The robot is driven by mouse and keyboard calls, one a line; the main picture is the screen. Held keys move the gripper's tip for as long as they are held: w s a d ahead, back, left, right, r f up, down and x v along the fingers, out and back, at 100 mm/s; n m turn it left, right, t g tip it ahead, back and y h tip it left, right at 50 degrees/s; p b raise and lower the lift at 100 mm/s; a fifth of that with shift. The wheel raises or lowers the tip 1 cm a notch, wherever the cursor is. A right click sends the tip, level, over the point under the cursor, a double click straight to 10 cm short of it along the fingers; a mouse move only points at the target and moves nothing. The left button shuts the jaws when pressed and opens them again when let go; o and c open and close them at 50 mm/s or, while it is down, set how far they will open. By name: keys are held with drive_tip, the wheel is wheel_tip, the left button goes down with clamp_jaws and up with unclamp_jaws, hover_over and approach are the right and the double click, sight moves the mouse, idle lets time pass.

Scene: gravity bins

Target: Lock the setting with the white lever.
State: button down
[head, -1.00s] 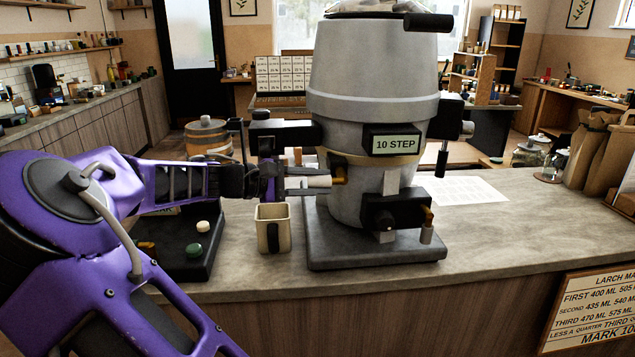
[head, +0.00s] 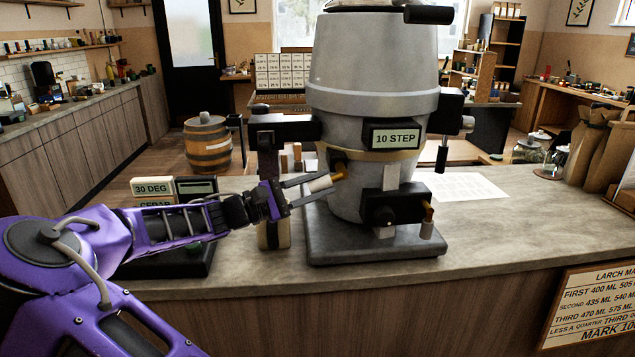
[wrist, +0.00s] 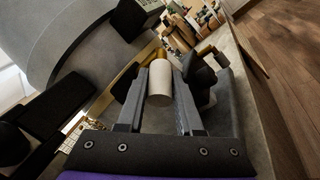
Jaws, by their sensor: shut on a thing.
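The white lever (head: 320,184) is a cream-white cylinder on a brass stem (head: 338,177), low on the left side of the grey drum-shaped machine (head: 372,75). My gripper (head: 314,186) is shut around the white cylinder, coming in from the left and sloping up to the right. In the wrist view the white lever (wrist: 160,82) lies between my two grey fingers (wrist: 160,105), its brass stem beyond it. The label plate (head: 394,138) on the machine reads "10 STEP".
A cream mug (head: 271,237) stands below my gripper, partly hidden. A black tray (head: 170,263) with a "30 DEG" sign (head: 153,187) is at left. Counter space at right is mostly clear.

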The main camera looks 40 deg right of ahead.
drive_tip(key=h, duration=0.1)
drive_tip(key=f+n+h, duration=0.1)
drive_tip(key=h, duration=0.1)
drive_tip(key=d+n+h, duration=0.1)
drive_tip(key=shift+s+f, duration=0.3)
drive_tip(key=shift+f, duration=0.1)
drive_tip(key=shift+s+d+f+n+t+h, duration=0.15)
drive_tip(key=shift+n+t+h, duration=0.2)
drive_tip(key=shift+n+h, duration=0.2)
drive_tip(key=shift+s+d+f+n+t+h, duration=0.1)
drive_tip(key=shift+d+f+n+t+h, duration=0.15)
drive_tip(key=shift+n+h, duration=0.3)
drive_tip(key=shift+s+d+f+n+t+h, duration=0.1)
drive_tip(key=shift+n+t+h, duration=0.3)
drive_tip(key=shift+h, duration=0.3)
drive_tip(key=shift+t, duration=0.3)
drive_tip(key=c, duration=0.6)
unclamp_jaws()
drive_tip(key=v, duration=0.8)
drive_tip(key=b+v, duration=0.1)
drive_tip(key=v, duration=0.8)
drive_tip(key=shift+f, duration=0.35)
